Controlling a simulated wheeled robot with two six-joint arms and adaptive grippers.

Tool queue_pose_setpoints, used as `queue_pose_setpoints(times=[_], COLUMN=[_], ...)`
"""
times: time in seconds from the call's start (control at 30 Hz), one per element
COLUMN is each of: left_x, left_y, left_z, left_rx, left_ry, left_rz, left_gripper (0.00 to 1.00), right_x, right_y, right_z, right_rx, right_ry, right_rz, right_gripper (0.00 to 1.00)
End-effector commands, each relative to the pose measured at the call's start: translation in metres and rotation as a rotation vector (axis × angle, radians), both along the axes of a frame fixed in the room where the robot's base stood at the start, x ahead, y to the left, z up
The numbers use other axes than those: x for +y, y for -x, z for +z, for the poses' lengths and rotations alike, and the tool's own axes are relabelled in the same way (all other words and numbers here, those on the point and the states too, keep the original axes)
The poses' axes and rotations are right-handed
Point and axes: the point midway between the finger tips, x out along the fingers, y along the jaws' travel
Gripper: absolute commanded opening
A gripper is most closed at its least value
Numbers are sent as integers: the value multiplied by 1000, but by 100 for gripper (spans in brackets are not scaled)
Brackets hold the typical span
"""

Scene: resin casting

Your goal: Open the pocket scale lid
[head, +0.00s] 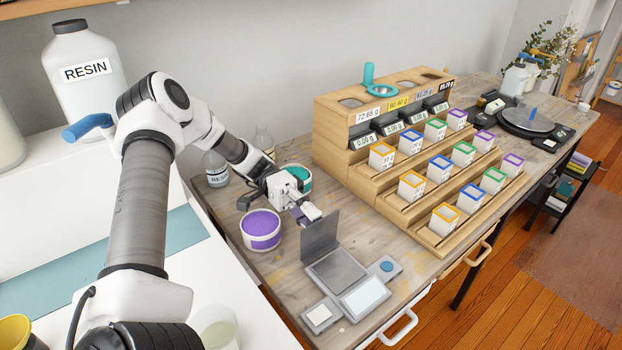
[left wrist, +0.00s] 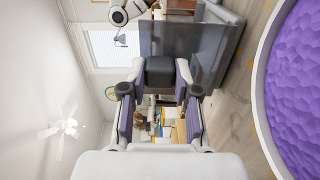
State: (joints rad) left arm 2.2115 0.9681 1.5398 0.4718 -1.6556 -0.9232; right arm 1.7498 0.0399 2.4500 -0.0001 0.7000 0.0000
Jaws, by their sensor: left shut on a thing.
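The pocket scale (head: 340,272) lies on the wooden bench at the front, with its grey weighing plate bare. Its dark grey lid (head: 320,238) stands up at the back edge of the scale, so the scale is open. My left gripper (head: 308,213) is at the top edge of the lid, shut on it; the exact contact is hard to make out. In the left wrist view the lid (left wrist: 215,45) is a grey panel beyond the fingers (left wrist: 160,75). My right gripper is in neither view.
A tub of purple powder (head: 262,230) stands close left of the lid, with a teal tub (head: 298,178) behind. A stepped wooden rack (head: 335,145) with several coloured-rim cups is to the right. A large resin bottle (head: 85,75) stands on the white surface at left.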

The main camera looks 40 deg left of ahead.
Motion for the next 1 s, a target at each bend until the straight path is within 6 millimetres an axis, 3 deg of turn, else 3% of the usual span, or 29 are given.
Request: queue_pose_setpoints(times=[0.47,0.5,0.57,0.87,1.0], left_x=[-1,-1,-1,0,14], left_y=[0,0,0,0,-2], left_z=[-2,-2,-2,-1,-2], left_rx=[3,3,3,3,3], left_ry=[13,13,13,14,13], left_rz=[4,4,4,2,4], left_gripper=[0,38,56,56,56], right_x=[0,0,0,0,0], right_y=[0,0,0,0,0], right_z=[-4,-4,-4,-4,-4], right_rx=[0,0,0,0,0], right_ry=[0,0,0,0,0], right_rz=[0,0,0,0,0], right_gripper=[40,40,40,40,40])
